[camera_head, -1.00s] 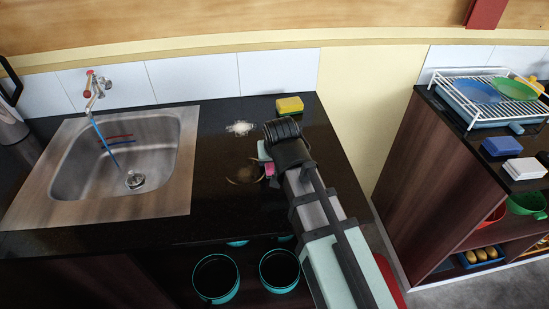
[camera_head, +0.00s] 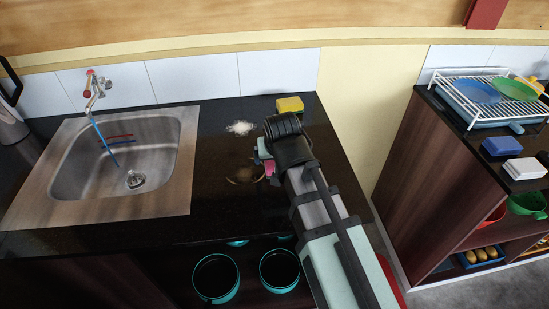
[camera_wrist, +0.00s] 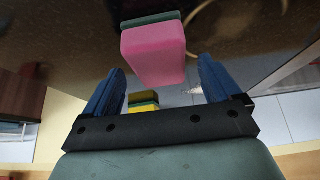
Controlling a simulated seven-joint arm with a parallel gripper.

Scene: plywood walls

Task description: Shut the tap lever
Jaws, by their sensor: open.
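The tap (camera_head: 97,84) is on the tiled wall above the left part of the steel sink (camera_head: 72,183). Its red handle piece (camera_head: 89,84) shows at the top left of the tap. A thin blue streak, perhaps water, runs from the spout down into the basin. My gripper (camera_wrist: 162,66) is open in the wrist view, its two blue fingers apart. It is over the counter to the right of the sink, well away from the tap. In the head view my wrist hides the fingers. I cannot tell the lever's exact angle.
A pink sponge (camera_wrist: 152,52) lies on the dark counter (camera_head: 215,205) in front of my fingers, apparently not gripped. A yellow sponge (camera_head: 290,105) lies behind my wrist. A dish rack (camera_head: 470,105) stands at right. A dark kettle-like vessel (camera_head: 10,125) is far left.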

